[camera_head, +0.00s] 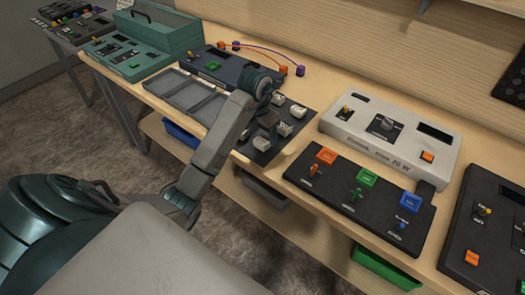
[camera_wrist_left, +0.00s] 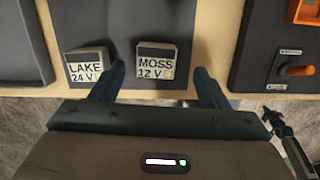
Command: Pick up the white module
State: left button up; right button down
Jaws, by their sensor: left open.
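Several small pale grey-white modules stand on a dark mat (camera_head: 287,146) in the head view, for example one module (camera_head: 298,111) and another (camera_head: 285,128). In the left wrist view I see a module labelled "MOSS 12 V" (camera_wrist_left: 156,66) and one labelled "LAKE 24 V" (camera_wrist_left: 88,66). Both have white labelled faces and grey tops; I cannot tell which one the task calls white. My left gripper (camera_head: 267,120) is open over the mat; in the wrist view its fingers (camera_wrist_left: 160,78) are on either side of the MOSS module. My right gripper is not in view.
A black panel (camera_head: 340,190) with orange, green and blue switches lies to the right. A white console (camera_head: 385,135) stands behind it. A grey tray (camera_head: 180,92) and dark console (camera_head: 215,68) are to the left. The wooden table edge runs just in front of the mat.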

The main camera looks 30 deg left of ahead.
aim_at(262, 140)
pick_arm(q)
jog(key=shift+f+b, duration=0.5)
jog(key=shift+f, duration=0.15)
jog(key=f+b, duration=0.1)
jog(key=b, duration=0.1)
jog(key=f+b, duration=0.1)
jog(key=shift+w+a+f, duration=0.2)
jog(key=shift+a+f, duration=0.05)
jog(key=shift+f, duration=0.1)
jog(key=shift+w+f+p, duration=0.1)
jog(key=shift+f+p, duration=0.25)
jog(key=shift+p, duration=0.2)
jog(key=shift+w+f, duration=0.1)
jog(key=shift+f, duration=0.25)
jog(key=shift+c, duration=0.9)
jog(key=c, duration=0.9)
jog(key=shift+r, duration=0.15)
